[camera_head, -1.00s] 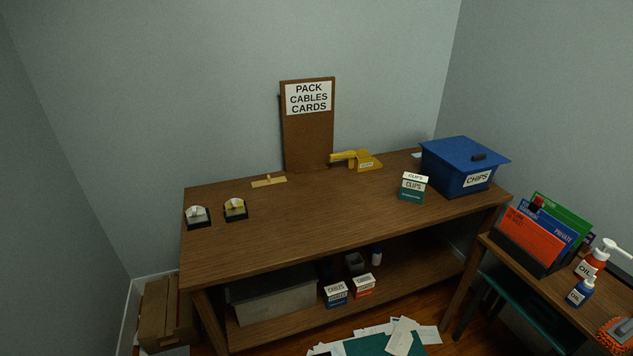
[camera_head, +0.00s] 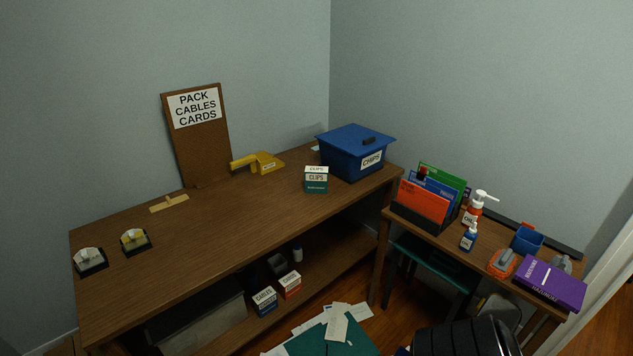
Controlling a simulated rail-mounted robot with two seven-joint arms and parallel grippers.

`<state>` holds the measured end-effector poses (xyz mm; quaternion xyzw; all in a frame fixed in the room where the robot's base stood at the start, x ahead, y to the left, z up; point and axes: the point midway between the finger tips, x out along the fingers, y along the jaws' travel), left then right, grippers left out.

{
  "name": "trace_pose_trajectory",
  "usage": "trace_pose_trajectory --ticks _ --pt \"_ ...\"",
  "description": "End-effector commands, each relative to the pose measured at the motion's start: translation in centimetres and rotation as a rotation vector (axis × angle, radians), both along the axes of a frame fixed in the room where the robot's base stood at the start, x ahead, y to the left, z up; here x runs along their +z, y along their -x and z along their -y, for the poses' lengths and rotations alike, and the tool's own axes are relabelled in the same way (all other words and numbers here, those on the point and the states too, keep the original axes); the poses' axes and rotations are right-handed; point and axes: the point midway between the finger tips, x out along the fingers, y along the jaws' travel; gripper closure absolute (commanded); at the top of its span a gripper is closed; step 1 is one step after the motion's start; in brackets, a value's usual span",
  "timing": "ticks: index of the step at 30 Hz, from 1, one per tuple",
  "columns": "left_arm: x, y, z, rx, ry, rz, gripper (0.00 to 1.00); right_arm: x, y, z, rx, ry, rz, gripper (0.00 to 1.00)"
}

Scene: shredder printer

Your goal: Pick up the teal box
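A small teal box (camera_head: 316,186) with a white upper part marked CLIPS stands upright on the brown wooden workbench (camera_head: 225,225). Neither of my grippers shows in the head view, so nothing of mine is seen near the box.
The lidded blue CHIPS bin (camera_head: 352,155) stands close to the box's right. A yellow tool (camera_head: 259,163) lies behind it to the left. A side table holds a file rack (camera_head: 428,205), bottles and a purple box (camera_head: 549,284). Papers (camera_head: 338,322) litter the floor. The bench's middle is clear.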

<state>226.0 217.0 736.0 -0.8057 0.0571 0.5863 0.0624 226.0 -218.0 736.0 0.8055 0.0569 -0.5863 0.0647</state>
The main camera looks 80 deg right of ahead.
Motion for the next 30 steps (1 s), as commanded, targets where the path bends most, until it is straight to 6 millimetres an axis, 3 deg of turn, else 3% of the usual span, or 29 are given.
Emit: trace_pose_trajectory --ticks 14,27,30 --pt "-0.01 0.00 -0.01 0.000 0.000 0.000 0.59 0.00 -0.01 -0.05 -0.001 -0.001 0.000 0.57" --pt "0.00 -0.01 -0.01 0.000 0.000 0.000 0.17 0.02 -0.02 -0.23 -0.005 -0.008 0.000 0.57" --pt "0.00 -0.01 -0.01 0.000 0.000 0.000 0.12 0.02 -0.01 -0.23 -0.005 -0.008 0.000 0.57"
